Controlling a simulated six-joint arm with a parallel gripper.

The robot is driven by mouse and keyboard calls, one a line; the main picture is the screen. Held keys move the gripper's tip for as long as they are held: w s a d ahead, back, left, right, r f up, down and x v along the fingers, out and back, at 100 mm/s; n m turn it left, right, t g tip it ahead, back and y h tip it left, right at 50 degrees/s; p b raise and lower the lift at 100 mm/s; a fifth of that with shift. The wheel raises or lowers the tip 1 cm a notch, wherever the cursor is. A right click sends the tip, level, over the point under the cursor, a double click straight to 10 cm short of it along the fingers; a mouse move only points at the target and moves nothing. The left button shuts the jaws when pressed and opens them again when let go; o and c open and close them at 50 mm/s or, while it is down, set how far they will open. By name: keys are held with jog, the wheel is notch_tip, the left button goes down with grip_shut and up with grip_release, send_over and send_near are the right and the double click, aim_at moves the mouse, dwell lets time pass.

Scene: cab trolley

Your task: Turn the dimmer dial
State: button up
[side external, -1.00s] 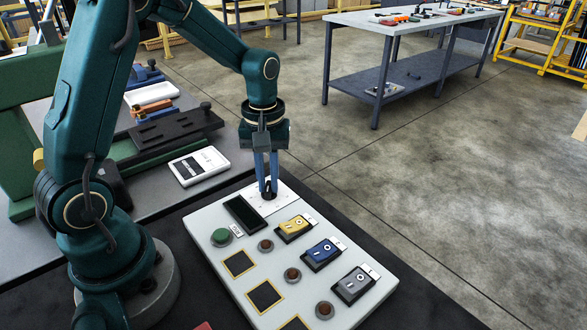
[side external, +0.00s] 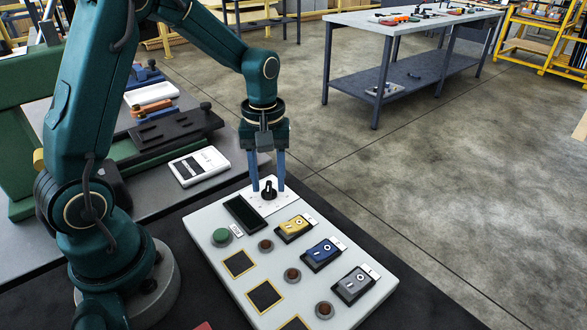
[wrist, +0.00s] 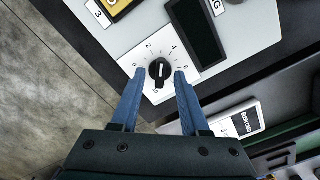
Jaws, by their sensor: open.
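The dimmer dial (side external: 268,189) is a small black knob on a white scale plate at the far end of the light grey panel (side external: 212,252). In the wrist view the dial (wrist: 159,70) has a white pointer line and sits among printed numbers, with 0, 2, 4, 6 and 10 readable. My gripper (side external: 268,190) points down over the dial with its blue fingers open, one on each side. In the wrist view the gripper (wrist: 160,73) shows clear gaps between both fingertips and the knob.
The panel also carries a dark display (side external: 243,213), a green button (side external: 221,237), and yellow (side external: 296,228), blue (side external: 322,254) and grey (side external: 355,284) rocker switches. A white labelled box (side external: 199,166) lies beyond the panel. Open floor is to the right.

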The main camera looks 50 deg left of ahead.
aim_at(269, 185)
jog(key=shift+r, duration=2.6)
jog(key=s+d+r+m+t, duration=0.3)
jog(key=s+d+r+t, duration=0.15)
jog(key=r, duration=0.35)
jog(key=s+d+f+m+t, duration=0.1)
jog(key=s+m, duration=0.6)
jog(key=shift+s+d+f, duration=0.3)
jog(key=shift+d, duration=0.05)
